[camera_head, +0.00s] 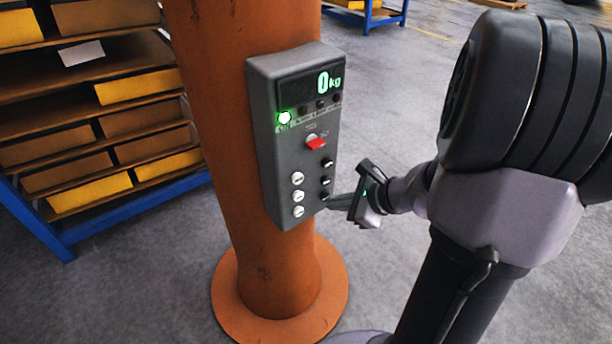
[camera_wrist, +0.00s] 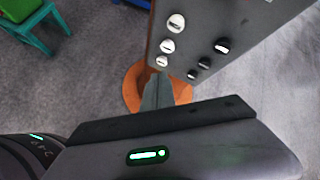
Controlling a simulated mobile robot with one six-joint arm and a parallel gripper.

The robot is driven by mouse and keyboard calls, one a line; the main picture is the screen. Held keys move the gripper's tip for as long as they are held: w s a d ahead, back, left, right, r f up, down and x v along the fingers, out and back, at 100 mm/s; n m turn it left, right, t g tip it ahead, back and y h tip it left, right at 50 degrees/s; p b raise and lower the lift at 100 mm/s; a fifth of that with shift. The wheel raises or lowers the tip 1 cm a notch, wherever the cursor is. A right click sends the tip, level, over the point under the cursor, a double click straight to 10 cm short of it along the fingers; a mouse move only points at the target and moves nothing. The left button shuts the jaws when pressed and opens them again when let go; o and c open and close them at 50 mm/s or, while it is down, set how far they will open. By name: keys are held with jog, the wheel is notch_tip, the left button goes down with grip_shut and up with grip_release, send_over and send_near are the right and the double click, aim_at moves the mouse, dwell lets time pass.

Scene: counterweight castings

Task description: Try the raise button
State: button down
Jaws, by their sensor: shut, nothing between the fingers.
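A grey control box (camera_head: 287,140) is fixed to an orange column (camera_head: 225,110). Its display (camera_head: 328,83) reads 0 kg, and a green lamp (camera_head: 284,118) is lit. A red switch (camera_head: 316,143) sits mid-panel. Below are three white buttons (camera_head: 298,196) on the left and three black buttons (camera_head: 326,181) on the right. The wrist view shows the white (camera_wrist: 168,46) and black (camera_wrist: 205,62) buttons too. I cannot read which is the raise button. My gripper (camera_head: 332,202) is shut and empty, its tips near the box's lower edge; contact is unclear. Its fingers show in the wrist view (camera_wrist: 157,84).
A shelf rack (camera_head: 100,190) with yellow-fronted bins stands left of the column. The column's round orange base flange (camera_head: 335,290) spreads on the floor below the box. The grey floor (camera_head: 400,90) behind the box is open. A green stool-like thing (camera_wrist: 35,25) shows in the wrist view.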

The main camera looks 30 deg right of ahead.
aim_at(297, 178)
jog(key=shift+s+a+y, duration=0.4)
jog(key=shift+s+a, duration=0.1)
jog(key=shift+a, duration=0.3)
jog(key=w, duration=0.8)
jog(key=shift+w+a, duration=0.3)
jog(key=shift+w, duration=0.1)
jog(key=shift+w, duration=0.15)
dwell(1.2)
jog(key=shift+w, duration=0.3)
